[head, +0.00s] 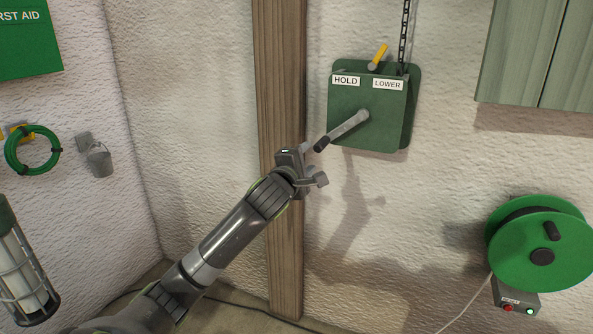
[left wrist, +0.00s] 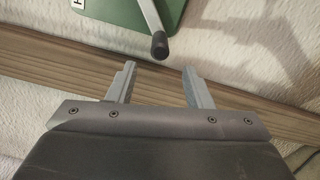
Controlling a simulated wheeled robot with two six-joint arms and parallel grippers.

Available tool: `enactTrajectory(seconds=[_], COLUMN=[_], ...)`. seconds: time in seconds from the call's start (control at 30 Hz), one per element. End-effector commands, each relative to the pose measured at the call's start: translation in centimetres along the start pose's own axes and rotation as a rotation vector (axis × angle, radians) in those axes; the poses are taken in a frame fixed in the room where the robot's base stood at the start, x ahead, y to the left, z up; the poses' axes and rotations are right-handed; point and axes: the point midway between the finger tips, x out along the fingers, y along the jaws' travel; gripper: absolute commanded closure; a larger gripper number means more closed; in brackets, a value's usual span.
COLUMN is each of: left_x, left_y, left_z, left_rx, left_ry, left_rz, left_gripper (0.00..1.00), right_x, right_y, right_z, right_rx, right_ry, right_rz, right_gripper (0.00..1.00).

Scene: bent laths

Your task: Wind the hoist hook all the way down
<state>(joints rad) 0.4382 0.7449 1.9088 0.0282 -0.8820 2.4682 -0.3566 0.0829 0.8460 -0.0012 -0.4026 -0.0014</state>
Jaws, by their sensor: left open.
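The green hoist box (head: 365,128) is on the wall, labelled HOLD at left and LOWER at right. A yellow-tipped lever (head: 380,54) on its top leans up and right. The grey crank (head: 347,126) points down-left from the hub and ends in a black grip (head: 322,144). My left gripper (head: 314,164) is open and empty, just below the grip. In the left wrist view the grip (left wrist: 159,46) shows beyond and between the open fingertips, with nothing held. A dark chain (head: 404,30) runs up from the box. The hook and my right gripper are not in view.
A wooden post (head: 280,80) stands behind my left gripper. A green reel (head: 530,240) with a switch box (head: 515,298) is at lower right. A green cabinet (head: 535,50) hangs at upper right. A green hose coil (head: 33,150) and a caged lamp (head: 25,265) are at left.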

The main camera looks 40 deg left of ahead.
Motion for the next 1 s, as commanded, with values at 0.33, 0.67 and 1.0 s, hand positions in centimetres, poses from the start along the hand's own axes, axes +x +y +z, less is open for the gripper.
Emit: enactTrajectory(seconds=[0.33, 0.67, 1.0], left_x=[-4.8, -5.8, -6.2], left_y=[0.0, 0.0, -0.2], left_z=[-0.1, 0.0, 0.4], left_rx=[0.002, 0.000, 0.092], left_ry=[0.001, 0.000, -0.008], left_rz=[0.000, 0.000, -0.007], left_gripper=[0.54, 0.54, 0.54], right_x=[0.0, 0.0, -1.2], right_y=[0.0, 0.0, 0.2], right_z=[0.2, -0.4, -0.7], right_rx=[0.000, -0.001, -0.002], right_ry=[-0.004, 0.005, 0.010], right_rz=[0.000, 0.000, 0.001], right_gripper=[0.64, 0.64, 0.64])
